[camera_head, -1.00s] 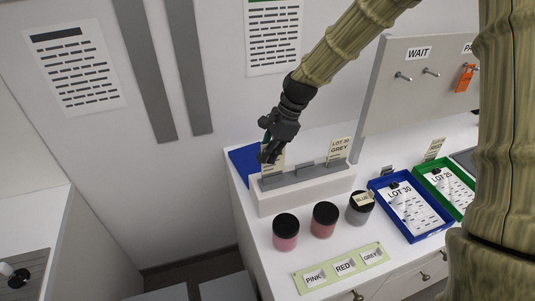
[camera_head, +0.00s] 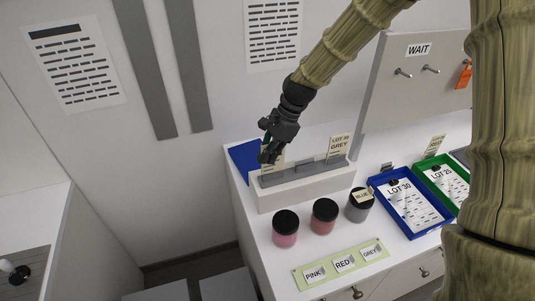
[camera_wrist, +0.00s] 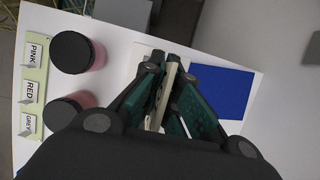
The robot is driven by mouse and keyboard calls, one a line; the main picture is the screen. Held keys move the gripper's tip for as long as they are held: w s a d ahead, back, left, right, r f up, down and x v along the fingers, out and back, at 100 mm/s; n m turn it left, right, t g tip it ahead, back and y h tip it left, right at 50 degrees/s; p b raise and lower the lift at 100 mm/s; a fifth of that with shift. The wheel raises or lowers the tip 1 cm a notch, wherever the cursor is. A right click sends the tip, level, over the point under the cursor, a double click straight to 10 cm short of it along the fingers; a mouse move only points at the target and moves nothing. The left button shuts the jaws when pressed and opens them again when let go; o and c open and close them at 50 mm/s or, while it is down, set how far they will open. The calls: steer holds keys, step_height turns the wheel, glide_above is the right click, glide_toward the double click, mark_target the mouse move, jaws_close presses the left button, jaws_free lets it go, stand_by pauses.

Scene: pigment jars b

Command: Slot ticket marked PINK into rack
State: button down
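My gripper (camera_head: 268,153) is at the left end of the grey slotted rack (camera_head: 308,171), which sits on a white block. Its fingers are closed around a cream ticket (camera_wrist: 169,84), seen nearly edge-on in the wrist view. The ticket's lower part (camera_head: 273,168) shows at the rack's left slot in the head view; its word is hidden, and I cannot tell whether it is fully seated. Another ticket, marked LOT 30 GREY (camera_head: 339,147), stands upright at the rack's right end.
Pink (camera_head: 286,229), red (camera_head: 324,217) and grey (camera_head: 358,206) jars with black lids stand before the rack; a BLUE tag is on the grey one. A green label strip (camera_head: 344,264) lies in front. A blue mat (camera_head: 243,161) is left, blue (camera_head: 411,208) and green trays right.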

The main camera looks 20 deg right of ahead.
steer(key=shift+f+b, duration=0.35)
steer(key=shift+f, duration=1)
steer(key=c, duration=2.1)
jaws_free()
steer(key=o, duration=0.5)
steer(key=shift+o, duration=0.2)
steer(key=shift+r, duration=0.1)
steer(key=shift+r+p, duration=2.7)
steer(key=shift+r, duration=0.3)
steer(key=shift+f, duration=0.1)
